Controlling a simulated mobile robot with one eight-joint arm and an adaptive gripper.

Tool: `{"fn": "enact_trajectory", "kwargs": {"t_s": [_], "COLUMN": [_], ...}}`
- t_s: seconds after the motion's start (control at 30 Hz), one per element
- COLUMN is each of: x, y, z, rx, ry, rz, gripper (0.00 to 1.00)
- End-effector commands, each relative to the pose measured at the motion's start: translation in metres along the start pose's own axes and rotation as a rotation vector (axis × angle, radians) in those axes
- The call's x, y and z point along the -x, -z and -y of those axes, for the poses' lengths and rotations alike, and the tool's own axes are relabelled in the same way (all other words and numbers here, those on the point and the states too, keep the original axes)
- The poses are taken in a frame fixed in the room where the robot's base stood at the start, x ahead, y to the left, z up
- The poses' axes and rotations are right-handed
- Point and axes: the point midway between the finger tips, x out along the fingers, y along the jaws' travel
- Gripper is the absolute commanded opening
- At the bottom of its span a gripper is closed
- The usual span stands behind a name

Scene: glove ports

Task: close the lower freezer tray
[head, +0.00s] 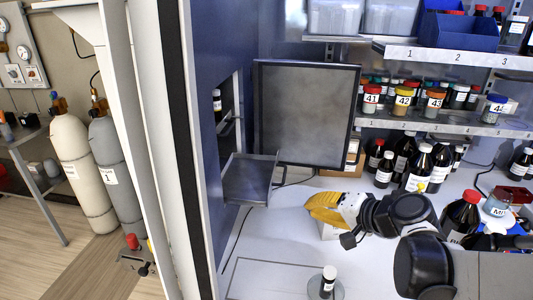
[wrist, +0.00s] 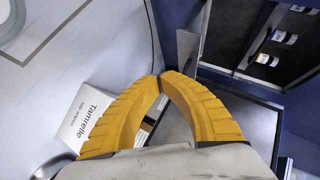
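The lower freezer tray (head: 248,182) is a grey tray pulled out of the opening in the blue wall at left in the head view. Its thin upright front (head: 273,174) faces right. The freezer door (head: 305,115) stands open behind it. My gripper (head: 308,211) is to the right of the tray and apart from it, with its yellow fingers pointing left. In the wrist view the fingertips (wrist: 163,75) meet with nothing held between them. The dark freezer inside (wrist: 245,45) shows at upper right there, with several small vials.
A white box (wrist: 85,112) lies below my gripper. Bottles (head: 417,168) and shelves of jars (head: 405,98) stand at the back right. A small dark bottle (head: 328,280) stands near the front. The worktop left of it is clear.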

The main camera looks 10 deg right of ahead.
Motion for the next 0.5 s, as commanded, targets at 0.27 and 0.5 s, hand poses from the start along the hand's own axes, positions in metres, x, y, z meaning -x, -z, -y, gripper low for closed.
{"fn": "enact_trajectory", "kwargs": {"t_s": [0.27, 0.5], "x": [0.007, -0.001], "y": [0.072, 0.083], "z": [-0.013, -0.011], "rx": [-0.219, -0.244], "ry": [0.275, 0.318], "rz": [-0.128, -0.144], "gripper": [0.00, 0.00]}}
